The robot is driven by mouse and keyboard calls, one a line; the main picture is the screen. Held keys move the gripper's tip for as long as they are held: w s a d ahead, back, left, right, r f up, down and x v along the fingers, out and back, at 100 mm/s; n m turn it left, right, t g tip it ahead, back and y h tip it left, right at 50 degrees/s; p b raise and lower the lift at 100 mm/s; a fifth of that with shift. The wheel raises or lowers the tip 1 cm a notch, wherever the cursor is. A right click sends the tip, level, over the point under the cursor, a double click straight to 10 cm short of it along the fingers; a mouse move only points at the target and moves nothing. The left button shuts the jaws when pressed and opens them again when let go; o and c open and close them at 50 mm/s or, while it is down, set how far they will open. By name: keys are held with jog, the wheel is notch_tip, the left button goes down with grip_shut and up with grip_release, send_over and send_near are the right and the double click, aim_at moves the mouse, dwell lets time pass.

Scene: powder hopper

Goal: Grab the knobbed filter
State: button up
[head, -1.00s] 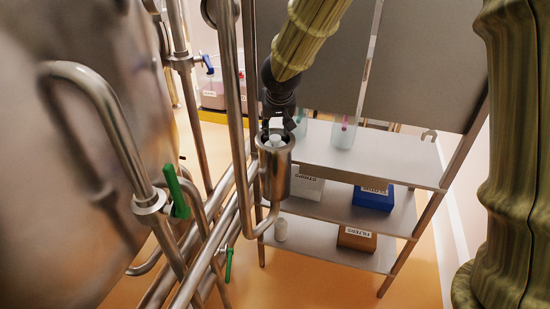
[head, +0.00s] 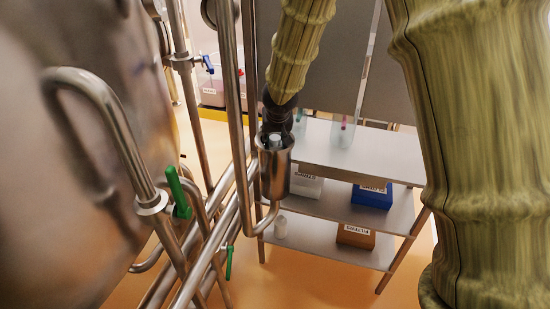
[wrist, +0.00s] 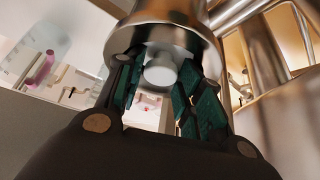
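The knobbed filter (head: 275,140) is white and shows in the head view at the mouth of a steel cylindrical housing (head: 274,172). Its pale round knob (wrist: 160,73) also shows in the wrist view, with the housing rim (wrist: 165,32) behind it. My gripper (wrist: 160,92) is open, one green-padded finger on each side of the knob. Whether either pad touches the knob is hard to tell. In the head view my dark gripper (head: 277,118) is just behind the housing mouth, its fingers mostly hidden. The filter's lower part is hidden inside the housing.
Steel pipes (head: 232,90) stand close left of the housing, with a green-handled valve (head: 178,192). Open floor lies in front.

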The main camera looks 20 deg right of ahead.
grip_shut()
jog(key=shift+r, duration=0.15)
